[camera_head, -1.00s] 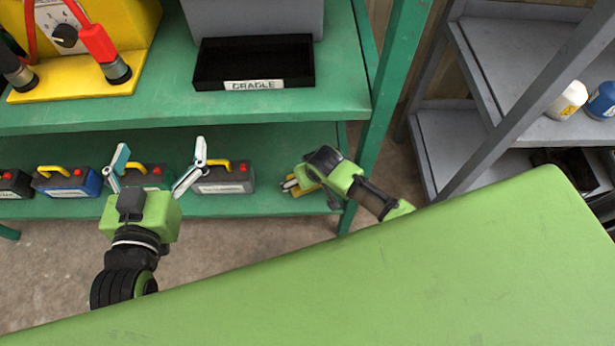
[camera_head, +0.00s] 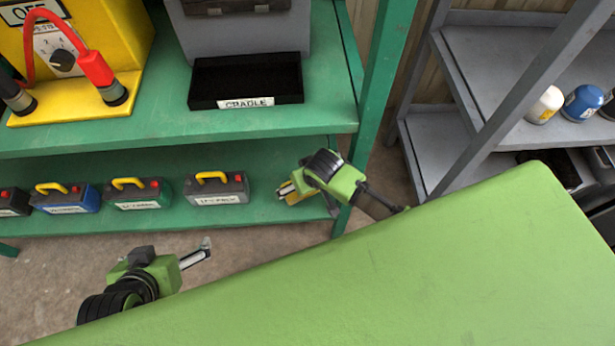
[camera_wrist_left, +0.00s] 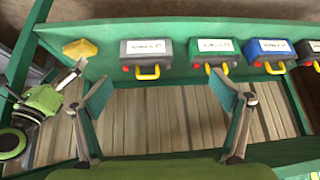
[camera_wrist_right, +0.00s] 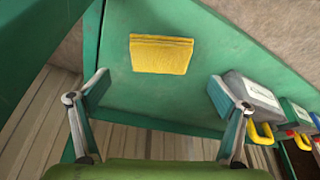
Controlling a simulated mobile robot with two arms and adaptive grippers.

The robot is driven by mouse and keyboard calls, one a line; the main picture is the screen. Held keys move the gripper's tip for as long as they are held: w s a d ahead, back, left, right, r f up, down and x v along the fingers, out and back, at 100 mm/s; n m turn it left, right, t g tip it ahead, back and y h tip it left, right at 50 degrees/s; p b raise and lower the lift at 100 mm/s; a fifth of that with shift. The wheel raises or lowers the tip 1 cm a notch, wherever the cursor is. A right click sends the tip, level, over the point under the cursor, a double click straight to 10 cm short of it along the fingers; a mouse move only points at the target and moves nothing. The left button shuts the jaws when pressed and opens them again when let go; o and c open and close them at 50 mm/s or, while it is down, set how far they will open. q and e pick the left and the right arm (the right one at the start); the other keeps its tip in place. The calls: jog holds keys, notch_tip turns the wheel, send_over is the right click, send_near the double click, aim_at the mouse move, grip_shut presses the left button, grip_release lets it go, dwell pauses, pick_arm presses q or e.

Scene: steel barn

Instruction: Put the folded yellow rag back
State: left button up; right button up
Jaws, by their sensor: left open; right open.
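The folded yellow rag (camera_wrist_right: 160,54) lies flat on the lower green shelf, at the end beside the grey battery pack. It also shows in the left wrist view (camera_wrist_left: 80,48). In the head view my right gripper mostly covers it, leaving some yellow (camera_head: 288,190). My right gripper (camera_wrist_right: 160,88) is open and empty; the rag lies ahead of its spread fingers, apart from them in the right wrist view. My left gripper (camera_wrist_left: 163,92) is open and empty. In the head view my left gripper (camera_head: 203,250) is low left, in front of the shelf.
Grey (camera_head: 217,188), green (camera_head: 137,193) and blue (camera_head: 65,198) battery packs line the lower shelf. An empty black cradle tray (camera_head: 246,80) and a yellow switch box (camera_head: 75,45) stand above. A green post (camera_head: 378,100) rises by the rag. A grey rack (camera_head: 500,70) stands right.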

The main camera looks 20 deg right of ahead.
pick_arm(q)
jog(key=s+a+f+g+y+p, duration=0.1)
jog(key=s+a+g+p, duration=0.1)
jog(key=s, duration=0.5)
jog(key=shift+s+a+f+g, duration=0.15)
jog(key=shift+s+f+g, duration=0.2)
jog(key=shift+g, duration=0.55)
pick_arm(e)
jog(key=v, duration=0.5)
jog(key=shift+r, duration=0.25)
jog(key=shift+s+a, duration=0.1)
